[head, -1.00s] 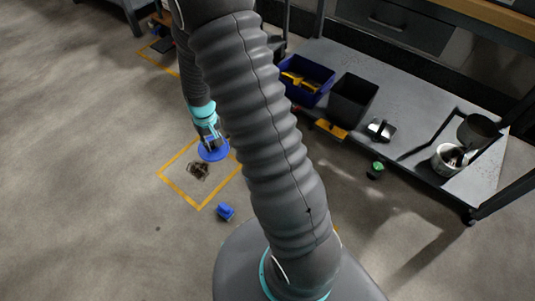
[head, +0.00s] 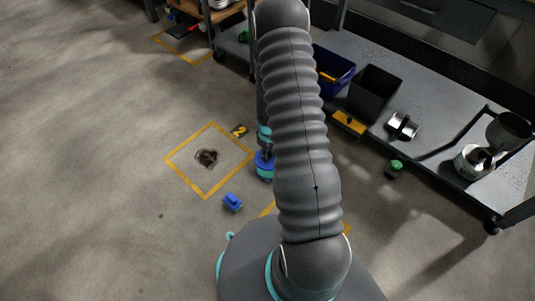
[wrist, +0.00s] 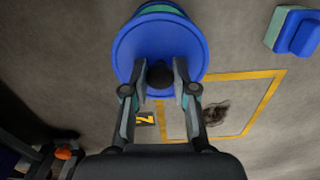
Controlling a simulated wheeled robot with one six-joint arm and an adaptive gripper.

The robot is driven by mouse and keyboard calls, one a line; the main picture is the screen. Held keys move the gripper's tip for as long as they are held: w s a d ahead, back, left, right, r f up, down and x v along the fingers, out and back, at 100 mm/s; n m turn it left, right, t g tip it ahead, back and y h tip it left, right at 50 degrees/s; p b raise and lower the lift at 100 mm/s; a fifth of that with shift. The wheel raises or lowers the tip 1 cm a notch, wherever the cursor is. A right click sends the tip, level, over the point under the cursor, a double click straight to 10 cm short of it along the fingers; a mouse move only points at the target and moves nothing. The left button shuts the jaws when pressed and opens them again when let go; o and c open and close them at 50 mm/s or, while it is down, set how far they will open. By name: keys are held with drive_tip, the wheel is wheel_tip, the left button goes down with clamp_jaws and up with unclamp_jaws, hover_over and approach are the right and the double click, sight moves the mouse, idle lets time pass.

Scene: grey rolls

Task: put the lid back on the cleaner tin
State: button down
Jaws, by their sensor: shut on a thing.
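The lid is a round blue disc (wrist: 160,40) with a dark knob in the middle. My gripper (wrist: 160,76) is shut on this knob, one finger on each side. In the head view the blue lid (head: 263,160) hangs level under my gripper, partly hidden by my arm. The cleaner tin (head: 265,174), teal and blue, shows just below the lid on the floor. In the wrist view the tin (wrist: 158,8) shows only as a teal and blue edge beyond the lid. I cannot tell whether lid and tin touch.
A blue and teal block (head: 232,202) lies on the floor near the tin. A yellow floor square (head: 184,182) surrounds a dark stain (head: 206,157), beside a "2" marker (head: 239,131). A grey low shelf (head: 440,118) with bins stands at right. Open floor lies left.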

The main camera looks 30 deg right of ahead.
drive_tip(key=shift+f+b, duration=1.55)
drive_tip(key=shift+f, duration=1.4)
drive_tip(key=shift+f, duration=0.15)
drive_tip(key=shift+c, duration=1.8)
unclamp_jaws()
drive_tip(key=shift+r+p, duration=2)
drive_tip(key=shift+r, duration=1.55)
clamp_jaws()
